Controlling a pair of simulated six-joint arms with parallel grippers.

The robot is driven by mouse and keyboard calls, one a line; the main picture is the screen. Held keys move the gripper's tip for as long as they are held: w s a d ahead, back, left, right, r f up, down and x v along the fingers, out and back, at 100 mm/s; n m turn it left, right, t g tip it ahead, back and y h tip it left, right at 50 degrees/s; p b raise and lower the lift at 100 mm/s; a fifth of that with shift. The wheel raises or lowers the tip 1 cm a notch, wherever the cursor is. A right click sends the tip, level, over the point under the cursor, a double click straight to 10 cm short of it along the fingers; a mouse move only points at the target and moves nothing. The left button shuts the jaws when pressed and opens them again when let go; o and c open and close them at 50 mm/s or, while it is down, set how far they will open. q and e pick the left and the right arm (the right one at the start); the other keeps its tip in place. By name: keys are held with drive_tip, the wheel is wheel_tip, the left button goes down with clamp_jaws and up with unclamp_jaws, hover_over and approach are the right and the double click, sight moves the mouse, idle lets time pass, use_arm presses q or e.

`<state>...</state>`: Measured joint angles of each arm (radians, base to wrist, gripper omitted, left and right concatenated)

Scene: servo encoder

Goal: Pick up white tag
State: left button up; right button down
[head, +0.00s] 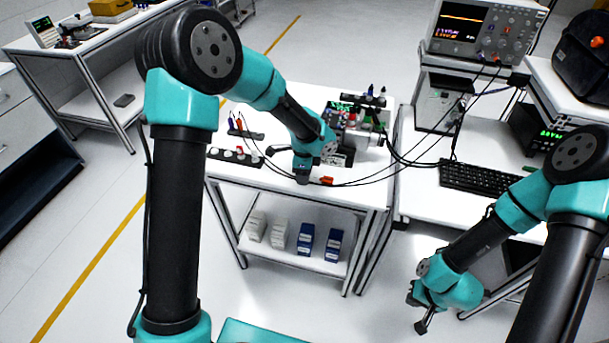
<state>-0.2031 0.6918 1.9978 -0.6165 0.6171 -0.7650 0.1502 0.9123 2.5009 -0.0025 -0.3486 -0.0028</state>
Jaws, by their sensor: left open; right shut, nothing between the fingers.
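I cannot make out the white tag with certainty; small white pieces (240,154) sit on a dark strip at the left of the white work table (275,181). My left gripper (302,178) points down over the front part of this table, close to its surface. It is open, and its fingers are small and partly hidden by its own body. A small orange-red piece (326,181) lies just right of it. My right gripper (421,326) hangs low at the right, away from the table, shut and empty.
A motor-like device (368,140) with cables stands behind my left gripper. Thin black cables cross the table. An oscilloscope (477,28) and a keyboard (480,180) are on the right bench. White and blue boxes (305,239) stand on the lower shelf.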

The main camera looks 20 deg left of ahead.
use_arm(q)
drive_tip(key=shift+c, duration=0.2)
drive_tip(key=c, duration=1)
drive_tip(key=shift+o, duration=0.2)
drive_tip(key=shift+r, duration=0.1)
drive_tip(key=shift+r, duration=1.35)
drive_tip(key=s+d+r, duration=0.1)
drive_tip(key=s+d, duration=0.1)
drive_tip(key=s, duration=0.5)
drive_tip(key=s+d+r, duration=0.1)
drive_tip(key=s+d, duration=0.1)
drive_tip(key=s, duration=0.6)
drive_tip(key=shift+s+d, duration=0.2)
